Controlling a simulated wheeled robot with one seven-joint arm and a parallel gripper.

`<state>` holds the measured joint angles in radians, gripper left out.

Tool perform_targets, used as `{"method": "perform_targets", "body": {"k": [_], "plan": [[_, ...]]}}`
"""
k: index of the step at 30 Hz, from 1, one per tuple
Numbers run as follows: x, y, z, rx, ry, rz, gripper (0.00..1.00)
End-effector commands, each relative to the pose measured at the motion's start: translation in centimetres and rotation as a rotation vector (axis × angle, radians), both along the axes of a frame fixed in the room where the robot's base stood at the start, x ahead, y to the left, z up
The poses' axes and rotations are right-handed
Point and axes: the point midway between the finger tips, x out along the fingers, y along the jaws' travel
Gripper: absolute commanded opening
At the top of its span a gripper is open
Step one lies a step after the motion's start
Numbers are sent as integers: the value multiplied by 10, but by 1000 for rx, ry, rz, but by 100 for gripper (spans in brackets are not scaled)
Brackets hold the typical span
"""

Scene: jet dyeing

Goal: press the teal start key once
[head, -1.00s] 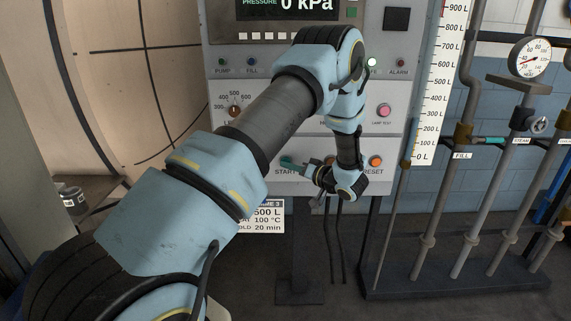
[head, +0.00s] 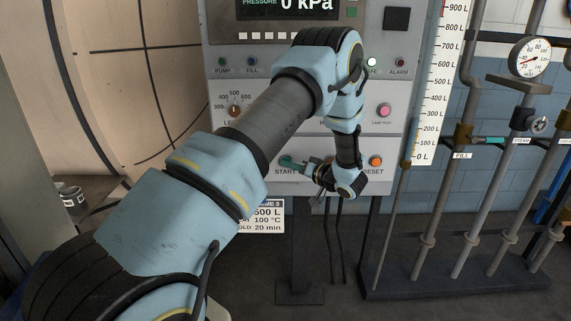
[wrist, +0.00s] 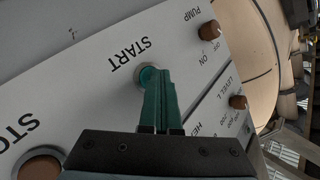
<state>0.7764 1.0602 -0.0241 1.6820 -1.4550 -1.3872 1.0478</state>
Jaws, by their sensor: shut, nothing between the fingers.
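The teal start key (wrist: 149,77) is a small round button in a pale ring beside the word START on the grey panel. My gripper (wrist: 158,74) is shut and empty, with its green fingers side by side. In the wrist view its tips overlap the lower right part of the key. I cannot tell whether they touch it or stand just short of it. In the head view my gripper (head: 294,164) is at the lower panel by the START label, and the key is hard to tell from the fingers there.
The STOP button (wrist: 40,167) and a pump knob (wrist: 209,31) are near the key in the wrist view. An orange RESET button (head: 376,161) and a pink lamp test button (head: 384,110) are on the panel. Pipes with a gauge (head: 530,57) stand at the right.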

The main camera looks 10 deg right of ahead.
Motion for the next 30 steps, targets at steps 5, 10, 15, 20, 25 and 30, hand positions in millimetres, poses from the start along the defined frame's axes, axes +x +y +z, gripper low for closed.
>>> {"method": "perform_targets", "body": {"k": [5,10,15,20,25,30], "plan": [[1,0,0,0,-2,0,0],[0,0,1,0,-1,-1,0],[-7,1,2,-1,-1,-1,0],[-15,2,1,1,0,-2,0],[-17,3,1,0,-1,0,0],[-17,3,1,0,-1,0,0]]}}
